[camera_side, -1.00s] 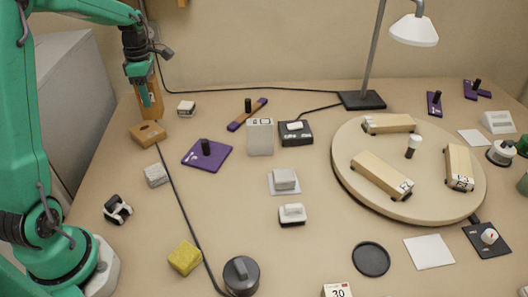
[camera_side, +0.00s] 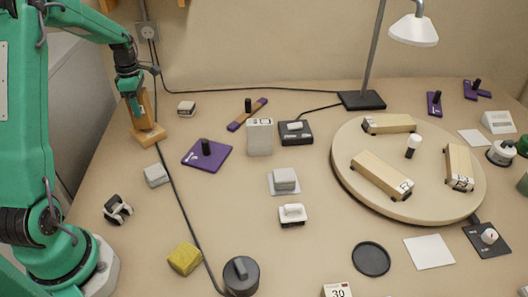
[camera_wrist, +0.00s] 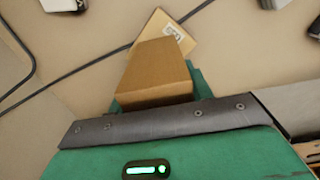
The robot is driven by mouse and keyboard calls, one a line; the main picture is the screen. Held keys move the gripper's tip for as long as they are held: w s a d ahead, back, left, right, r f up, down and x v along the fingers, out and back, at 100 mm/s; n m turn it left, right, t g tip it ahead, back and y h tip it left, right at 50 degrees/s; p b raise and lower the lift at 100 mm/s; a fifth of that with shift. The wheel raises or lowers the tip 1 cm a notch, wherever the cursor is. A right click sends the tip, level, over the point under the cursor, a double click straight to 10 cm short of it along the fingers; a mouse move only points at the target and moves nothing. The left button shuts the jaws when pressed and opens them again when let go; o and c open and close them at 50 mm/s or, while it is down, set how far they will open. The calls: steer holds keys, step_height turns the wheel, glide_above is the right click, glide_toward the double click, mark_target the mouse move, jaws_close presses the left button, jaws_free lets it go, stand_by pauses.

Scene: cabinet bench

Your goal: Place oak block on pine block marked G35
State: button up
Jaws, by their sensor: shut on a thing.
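My gripper (camera_side: 130,92) is shut on an upright orange-brown block, which I take for the oak block (camera_side: 144,108). The wrist view shows it as a plain brown block (camera_wrist: 157,72) between the jaws. Its lower end is at a flat orange-brown block (camera_side: 150,137) at the back left; I cannot tell whether they touch. In the wrist view this flat block (camera_wrist: 165,28) looks paler and bears a small printed mark, too small to read.
A black cable (camera_side: 176,205) runs close beside the flat block. A purple plate with a knob (camera_side: 217,158), a grey-white block (camera_side: 156,175) and a small white-topped item (camera_side: 186,108) stand nearby. A lamp (camera_side: 362,100) stands at the back. Bare table lies in front of the purple plate.

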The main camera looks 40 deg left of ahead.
steer(key=shift+f, duration=0.9)
steer(key=shift+f, duration=0.1)
steer(key=o, duration=1.1)
steer(key=shift+o, duration=0.2)
step_height(320, 180, up, 12)
steer(key=shift+r, duration=0.1)
